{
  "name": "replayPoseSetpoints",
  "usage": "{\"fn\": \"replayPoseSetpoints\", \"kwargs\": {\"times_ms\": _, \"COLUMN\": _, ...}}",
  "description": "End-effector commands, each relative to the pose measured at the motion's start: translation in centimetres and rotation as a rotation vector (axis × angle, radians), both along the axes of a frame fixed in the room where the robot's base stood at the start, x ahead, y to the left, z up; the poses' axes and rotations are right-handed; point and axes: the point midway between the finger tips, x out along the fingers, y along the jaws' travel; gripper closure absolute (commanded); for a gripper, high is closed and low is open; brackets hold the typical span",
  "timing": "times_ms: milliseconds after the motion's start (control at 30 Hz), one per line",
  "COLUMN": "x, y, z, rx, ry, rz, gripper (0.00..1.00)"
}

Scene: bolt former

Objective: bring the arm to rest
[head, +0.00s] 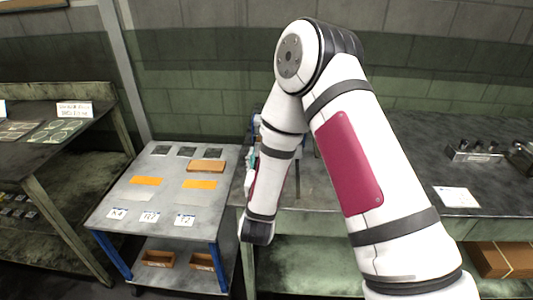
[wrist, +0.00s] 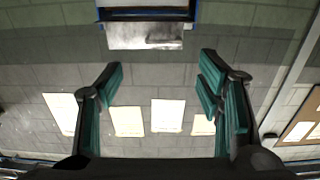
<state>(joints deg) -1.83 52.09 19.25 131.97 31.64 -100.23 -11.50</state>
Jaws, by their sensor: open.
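My white arm with a dark red panel rises at the right of the head view and bends down at its elbow. My gripper (wrist: 160,85) shows in the wrist view with its two teal-padded fingers spread wide and nothing between them. In the head view the gripper is mostly hidden behind my forearm; only a little teal shows beside it. The wrist view faces a grey block wall (wrist: 190,75) with several pale sheets on it. I see no contact between the fingers and anything.
A grey cart (head: 112,192) with blue legs, orange strips and white labels stands left of my forearm. A dark workbench (head: 415,135) with metal parts lies behind and right of my arm. Another bench (head: 92,120) is at far left.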

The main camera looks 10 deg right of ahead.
Motion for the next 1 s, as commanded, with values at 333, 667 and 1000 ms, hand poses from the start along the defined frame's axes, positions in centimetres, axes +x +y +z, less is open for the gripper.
{"fn": "replayPoseSetpoints", "kwargs": {"times_ms": 333, "x": 0.0, "y": 0.0, "z": 0.1, "rx": 0.001, "ry": 0.001, "rz": 0.001, "gripper": 0.40}}
{"fn": "replayPoseSetpoints", "kwargs": {"times_ms": 667, "x": 1.7, "y": 1.1, "z": 5.3, "rx": 0.095, "ry": 0.127, "rz": 0.130, "gripper": 0.40}}
{"fn": "replayPoseSetpoints", "kwargs": {"times_ms": 1000, "x": -1.7, "y": 2.5, "z": 12.2, "rx": 0.161, "ry": 0.386, "rz": 0.298, "gripper": 0.40}}
